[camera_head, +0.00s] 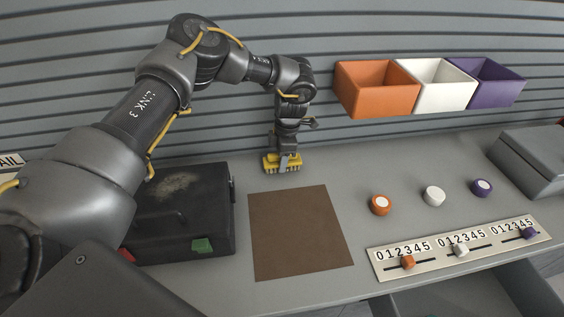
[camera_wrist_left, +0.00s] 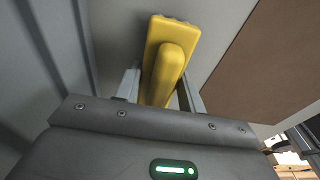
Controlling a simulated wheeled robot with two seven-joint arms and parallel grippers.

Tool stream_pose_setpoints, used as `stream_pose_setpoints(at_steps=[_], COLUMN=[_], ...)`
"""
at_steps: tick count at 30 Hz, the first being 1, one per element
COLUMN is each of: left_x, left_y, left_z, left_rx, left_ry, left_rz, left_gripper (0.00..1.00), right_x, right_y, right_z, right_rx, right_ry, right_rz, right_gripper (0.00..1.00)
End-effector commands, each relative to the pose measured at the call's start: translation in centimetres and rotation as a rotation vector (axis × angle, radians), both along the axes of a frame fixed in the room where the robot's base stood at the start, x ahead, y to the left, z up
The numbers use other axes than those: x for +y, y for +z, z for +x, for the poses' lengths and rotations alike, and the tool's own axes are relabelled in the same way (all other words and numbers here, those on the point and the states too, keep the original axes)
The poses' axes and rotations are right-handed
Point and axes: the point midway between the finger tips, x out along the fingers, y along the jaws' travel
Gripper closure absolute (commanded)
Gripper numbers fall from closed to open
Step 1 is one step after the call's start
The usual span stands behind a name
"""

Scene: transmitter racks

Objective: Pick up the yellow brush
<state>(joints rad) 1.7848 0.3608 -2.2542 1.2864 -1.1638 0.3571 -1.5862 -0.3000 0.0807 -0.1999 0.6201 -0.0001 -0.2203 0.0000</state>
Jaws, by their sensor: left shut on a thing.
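The yellow brush (camera_head: 270,163) is at the back of the grey worktop, just behind the brown mat. My left gripper (camera_head: 284,160) reaches down onto it from above and is shut on it. In the left wrist view the yellow brush (camera_wrist_left: 170,55) has its raised grip between the two fingers of my left gripper (camera_wrist_left: 162,88). The bristles point down; I cannot tell whether they touch the worktop. My right gripper is not in view.
A brown mat (camera_head: 299,232) lies in front. A dark case (camera_head: 180,215) stands left. Orange (camera_head: 380,204), white (camera_head: 434,196) and purple (camera_head: 482,187) knobs and a slider panel (camera_head: 460,249) are right. Orange (camera_head: 376,88), white (camera_head: 435,84) and purple (camera_head: 490,82) bins hang on the wall.

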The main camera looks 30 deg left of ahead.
Motion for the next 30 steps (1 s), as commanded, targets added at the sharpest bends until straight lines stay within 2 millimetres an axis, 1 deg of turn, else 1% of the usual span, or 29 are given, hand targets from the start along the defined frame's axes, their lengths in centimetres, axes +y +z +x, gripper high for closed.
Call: stream_pose_setpoints(at_steps=[3,9,12,15,19,25,26,29,30], left_x=[0.0,0.0,0.0,-0.1,0.0,0.0,0.0,0.0,0.0], left_y=[2.0,6.0,7.6,8.6,9.1,9.1,9.1,9.1,9.1], left_z=[0.2,0.1,0.1,0.1,0.1,0.1,0.1,0.1,0.1], left_rx=[-0.006,-0.005,-0.006,-0.004,-0.003,-0.002,-0.002,-0.002,-0.002], left_ry=[0.001,0.000,0.000,-0.001,0.000,-0.001,-0.001,-0.001,-0.001], left_rz=[-0.002,-0.002,-0.001,-0.002,0.000,-0.001,-0.001,-0.001,-0.001], left_gripper=[0.84,0.84,0.84,0.84,0.84,0.84,0.63,0.76,0.79], right_x=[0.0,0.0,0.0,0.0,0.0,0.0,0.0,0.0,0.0], right_y=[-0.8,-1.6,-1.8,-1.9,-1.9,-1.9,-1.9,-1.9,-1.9], right_z=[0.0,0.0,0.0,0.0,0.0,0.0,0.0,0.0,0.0], right_rx=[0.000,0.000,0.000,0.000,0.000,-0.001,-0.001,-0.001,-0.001], right_ry=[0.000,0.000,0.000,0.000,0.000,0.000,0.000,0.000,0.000], right_rz=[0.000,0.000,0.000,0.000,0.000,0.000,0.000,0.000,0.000], right_gripper=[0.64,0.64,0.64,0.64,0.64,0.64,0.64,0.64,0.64])
